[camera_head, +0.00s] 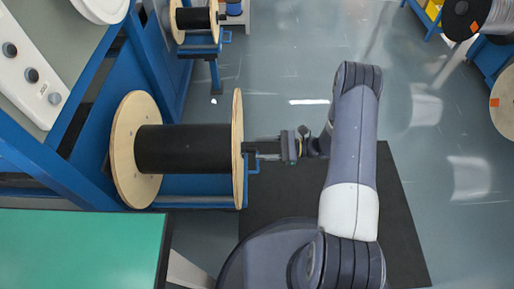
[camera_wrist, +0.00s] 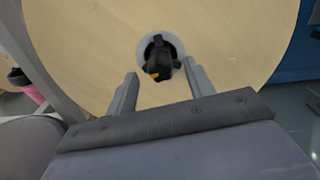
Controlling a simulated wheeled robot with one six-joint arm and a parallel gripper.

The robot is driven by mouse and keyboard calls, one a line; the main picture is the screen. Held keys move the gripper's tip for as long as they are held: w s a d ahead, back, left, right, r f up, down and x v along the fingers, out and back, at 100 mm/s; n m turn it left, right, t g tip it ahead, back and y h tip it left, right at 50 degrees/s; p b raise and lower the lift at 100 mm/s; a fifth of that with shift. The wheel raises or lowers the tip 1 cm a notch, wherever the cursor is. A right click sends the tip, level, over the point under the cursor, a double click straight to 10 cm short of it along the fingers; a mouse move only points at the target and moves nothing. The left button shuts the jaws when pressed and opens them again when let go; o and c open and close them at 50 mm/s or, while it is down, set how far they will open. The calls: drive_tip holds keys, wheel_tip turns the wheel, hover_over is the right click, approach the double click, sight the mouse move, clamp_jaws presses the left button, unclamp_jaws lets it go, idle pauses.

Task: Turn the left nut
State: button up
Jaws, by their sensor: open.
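A spool with a black wound drum (camera_head: 183,149) and pale wooden flanges sits on a blue frame in the head view. My gripper (camera_head: 262,148) is at its right flange (camera_head: 238,190). In the wrist view this flange (camera_wrist: 90,40) fills most of the picture. A dark nut-like fitting (camera_wrist: 158,58) with a small orange mark sits in the grey-rimmed hole at its centre. My gripper (camera_wrist: 162,82) is open, with one finger on each side below the fitting. Nothing is seen between the fingers. Contact with the fitting cannot be told.
Another spool (camera_head: 196,18) stands behind. More spools stand at the upper right. The grey floor (camera_head: 440,130) to the right is clear.

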sight(251, 148)
drive_tip(key=shift+a, duration=1.2)
drive_tip(key=shift+c, duration=0.5)
drive_tip(key=c, duration=0.9)
drive_tip(key=shift+o, duration=0.2)
drive_tip(key=shift+m, duration=0.3)
drive_tip(key=shift+w+m, duration=0.15)
drive_tip(key=shift+m, duration=3.45)
